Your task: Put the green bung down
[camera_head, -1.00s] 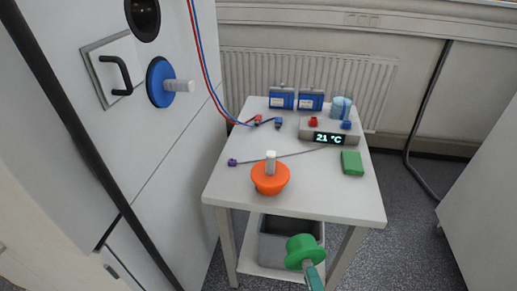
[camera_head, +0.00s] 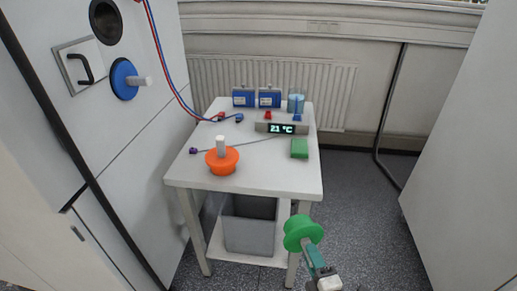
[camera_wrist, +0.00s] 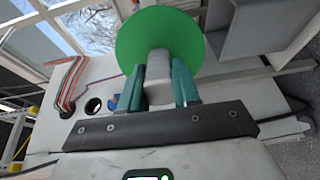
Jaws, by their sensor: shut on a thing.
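The green bung (camera_head: 302,233) is a round green disc-shaped plug with a pale stem. My gripper (camera_head: 312,255) is shut on that stem and holds the bung in the air, in front of the table's near right leg in the head view. In the wrist view the green bung (camera_wrist: 160,40) fills the upper middle. The two teal fingers of my gripper (camera_wrist: 160,85) close on the pale stem from both sides. The white table (camera_head: 262,180) stands behind and to the left of the bung.
An orange bung (camera_head: 222,162) stands on the table's near left, with a green block (camera_head: 299,148), a display box (camera_head: 281,128) and blue battery packs (camera_head: 256,98) farther back. A blue bung (camera_head: 125,79) sits in the white cabinet. A grey bin (camera_head: 249,230) stands on the lower shelf.

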